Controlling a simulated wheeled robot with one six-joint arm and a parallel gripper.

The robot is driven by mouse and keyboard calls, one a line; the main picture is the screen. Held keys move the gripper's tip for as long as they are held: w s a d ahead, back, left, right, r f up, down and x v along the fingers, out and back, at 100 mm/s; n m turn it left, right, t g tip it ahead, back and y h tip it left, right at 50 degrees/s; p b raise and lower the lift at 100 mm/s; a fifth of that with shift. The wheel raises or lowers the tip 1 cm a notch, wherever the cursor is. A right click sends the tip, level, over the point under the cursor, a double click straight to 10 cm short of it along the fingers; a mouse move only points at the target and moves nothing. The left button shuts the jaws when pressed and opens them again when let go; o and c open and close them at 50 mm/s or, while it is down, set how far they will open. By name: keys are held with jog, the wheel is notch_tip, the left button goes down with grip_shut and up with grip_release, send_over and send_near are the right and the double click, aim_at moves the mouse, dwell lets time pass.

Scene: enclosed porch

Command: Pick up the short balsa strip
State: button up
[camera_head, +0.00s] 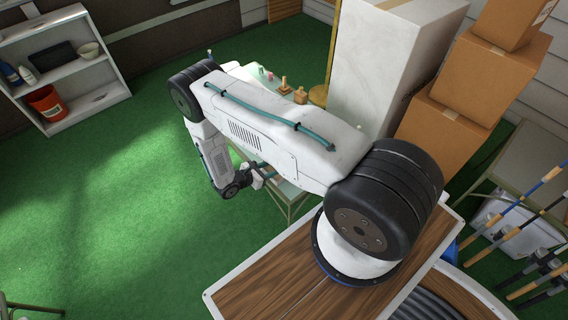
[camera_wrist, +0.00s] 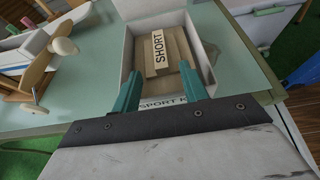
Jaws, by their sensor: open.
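The short balsa strip (camera_wrist: 158,54) shows in the wrist view, a pale tan piece with a white label reading "SHORT". It lies in a white open-topped box (camera_wrist: 207,42) on a pale green table, on or among other tan wood pieces. The box's near wall carries lettering that is partly hidden. My gripper (camera_wrist: 158,82) is open, its two teal fingers apart at the near side of the box, with the strip beyond and between them. Nothing is held. In the head view my arm hides the box and strip.
A wooden model with a propeller (camera_wrist: 64,46) stands left of the box on the table (camera_wrist: 100,72). In the head view, a tall white carton (camera_head: 385,70) and stacked brown boxes (camera_head: 440,122) stand at the right. Green floor (camera_head: 120,190) is open at the left.

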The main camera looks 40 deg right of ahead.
jog(key=shift+x, duration=1.9)
jog(key=c, duration=0.9)
